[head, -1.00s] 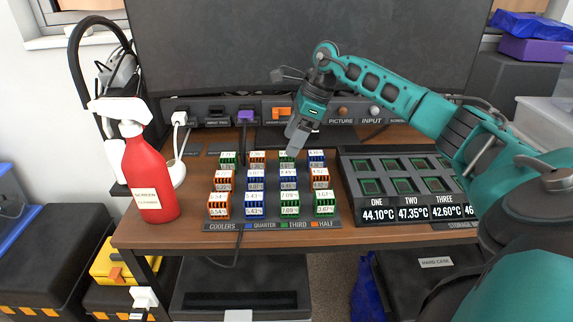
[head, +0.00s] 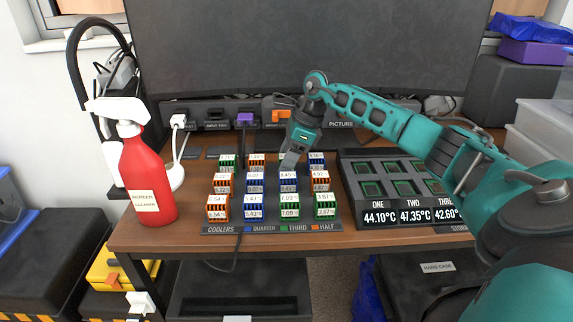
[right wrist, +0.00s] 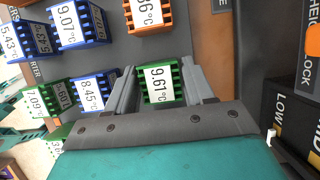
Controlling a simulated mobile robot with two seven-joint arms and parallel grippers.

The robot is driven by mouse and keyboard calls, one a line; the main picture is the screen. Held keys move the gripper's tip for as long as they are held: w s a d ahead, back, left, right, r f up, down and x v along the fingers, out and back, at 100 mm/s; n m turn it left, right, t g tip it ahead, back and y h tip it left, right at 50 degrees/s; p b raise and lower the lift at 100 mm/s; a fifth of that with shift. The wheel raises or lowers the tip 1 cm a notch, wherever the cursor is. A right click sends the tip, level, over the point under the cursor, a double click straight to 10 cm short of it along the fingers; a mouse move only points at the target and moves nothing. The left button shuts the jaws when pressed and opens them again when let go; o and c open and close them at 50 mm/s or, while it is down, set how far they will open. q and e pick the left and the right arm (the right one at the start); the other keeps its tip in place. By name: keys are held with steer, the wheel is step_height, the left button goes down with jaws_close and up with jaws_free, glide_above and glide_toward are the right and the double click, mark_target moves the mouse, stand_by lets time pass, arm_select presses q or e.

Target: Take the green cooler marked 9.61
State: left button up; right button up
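The green cooler marked 9.61 (right wrist: 160,86) shows in the right wrist view between the two fingers of my right gripper (right wrist: 158,68). The fingers stand apart, one on each side of it; whether they touch it I cannot tell. In the head view my right gripper (head: 290,160) points down at the back row of the cooler board (head: 272,229), third column, and covers the cooler there. My left gripper is not in view.
Neighbouring coolers stand close: a blue one marked 8.45 (right wrist: 93,90) and an orange one (right wrist: 148,18). A temperature case (head: 349,170) with several green slots is to the right. A red spray bottle (head: 148,180) stands at the left, and a dark monitor (head: 300,50) behind.

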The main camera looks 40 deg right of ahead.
steer(key=c, duration=0.6)
steer(key=shift+c, duration=0.2)
